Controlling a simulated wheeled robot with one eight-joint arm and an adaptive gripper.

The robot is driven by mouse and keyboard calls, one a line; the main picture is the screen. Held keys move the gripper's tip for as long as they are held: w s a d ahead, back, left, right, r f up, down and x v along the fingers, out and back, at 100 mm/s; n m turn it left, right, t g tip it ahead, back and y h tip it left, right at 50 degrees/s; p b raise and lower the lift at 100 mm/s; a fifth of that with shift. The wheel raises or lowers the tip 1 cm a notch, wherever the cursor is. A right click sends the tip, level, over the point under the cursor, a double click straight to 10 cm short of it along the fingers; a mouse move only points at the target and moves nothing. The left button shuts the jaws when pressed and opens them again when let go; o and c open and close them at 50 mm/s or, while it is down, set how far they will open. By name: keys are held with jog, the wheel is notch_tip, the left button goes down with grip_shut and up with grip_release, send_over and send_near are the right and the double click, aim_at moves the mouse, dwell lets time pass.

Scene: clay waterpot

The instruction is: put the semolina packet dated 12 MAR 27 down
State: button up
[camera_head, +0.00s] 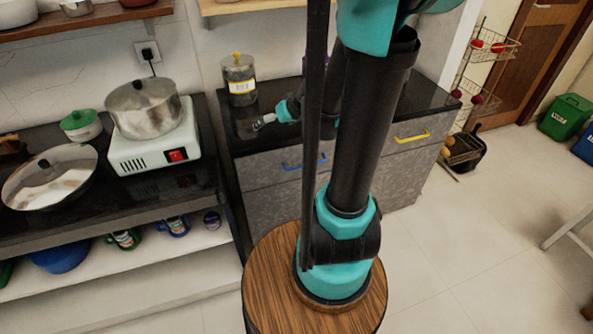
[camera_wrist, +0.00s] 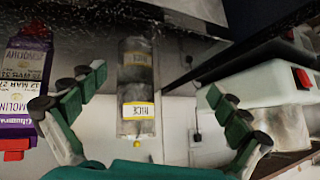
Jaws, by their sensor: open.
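The semolina packet (camera_wrist: 14,118), purple and white with a red top, is at the left edge of the wrist view, which is upside down. It appears upright on the dark counter (camera_wrist: 85,14), with its date print partly readable and part of it cut off by the frame. In the head view it is almost wholly hidden behind my arm. My gripper (camera_wrist: 155,84) is open and empty, with its fingers spread. The packet lies outside the fingers, beside the one on the left; I cannot tell whether they touch. In the head view my gripper (camera_head: 263,122) is low over the counter.
A rice jar (camera_head: 239,82) stands behind my gripper, and shows between the fingers in the wrist view (camera_wrist: 138,98). A white cooker (camera_head: 150,148) with a steel pot (camera_head: 145,108) stands to the left. The counter around the gripper has bare room.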

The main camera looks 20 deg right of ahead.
jog(key=s+d+f+m+g+h, duration=0.1)
jog(key=s+f+h, duration=0.1)
jog(key=s, duration=0.6)
jog(key=s+d+f+m+g+h, duration=0.1)
jog(key=s+f+g+h, duration=0.1)
jog(key=s, duration=0.7)
jog(key=shift+f+g, duration=0.3)
jog(key=shift+f, duration=0.45)
jog(key=shift+s+d, duration=0.1)
